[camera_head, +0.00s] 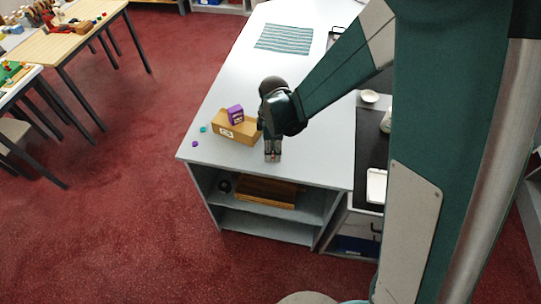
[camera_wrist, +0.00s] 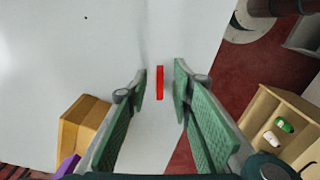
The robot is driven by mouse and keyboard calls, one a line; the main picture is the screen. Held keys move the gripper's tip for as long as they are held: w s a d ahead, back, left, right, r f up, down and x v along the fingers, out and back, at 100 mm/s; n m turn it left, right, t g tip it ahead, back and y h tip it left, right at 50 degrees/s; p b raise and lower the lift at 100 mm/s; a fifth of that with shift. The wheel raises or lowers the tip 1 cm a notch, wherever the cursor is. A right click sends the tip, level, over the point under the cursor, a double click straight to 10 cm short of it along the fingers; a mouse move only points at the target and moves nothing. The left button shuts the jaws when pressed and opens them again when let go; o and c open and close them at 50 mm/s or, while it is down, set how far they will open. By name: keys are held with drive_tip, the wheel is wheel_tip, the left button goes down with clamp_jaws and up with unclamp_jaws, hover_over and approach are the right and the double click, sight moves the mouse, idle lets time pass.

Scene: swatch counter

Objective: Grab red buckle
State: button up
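The red buckle is a small, thin red bar (camera_wrist: 160,83) on the pale counter top in the wrist view. It lies between the fingertips of my gripper (camera_wrist: 158,85), with a gap of counter visible on both sides. My gripper is open, its green fingers on either side of the bar. In the head view my gripper (camera_head: 272,156) points down close to the counter's front edge. A bit of red shows at its tips there, and most of the buckle is hidden.
A wooden box (camera_head: 237,130) with a purple block (camera_head: 235,114) on it stands just left of my gripper. Small teal (camera_head: 203,129) and purple (camera_head: 195,144) pieces lie further left. A striped cloth (camera_head: 284,39) lies at the back; the counter between is clear.

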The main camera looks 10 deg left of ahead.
idle(0.4)
drive_tip(key=c, duration=0.7)
drive_tip(key=shift+c, duration=0.2)
drive_tip(key=shift+r, duration=0.1)
wheel_tip(320, 180, up, 10)
drive_tip(key=shift+b, duration=0.3)
idle(0.7)
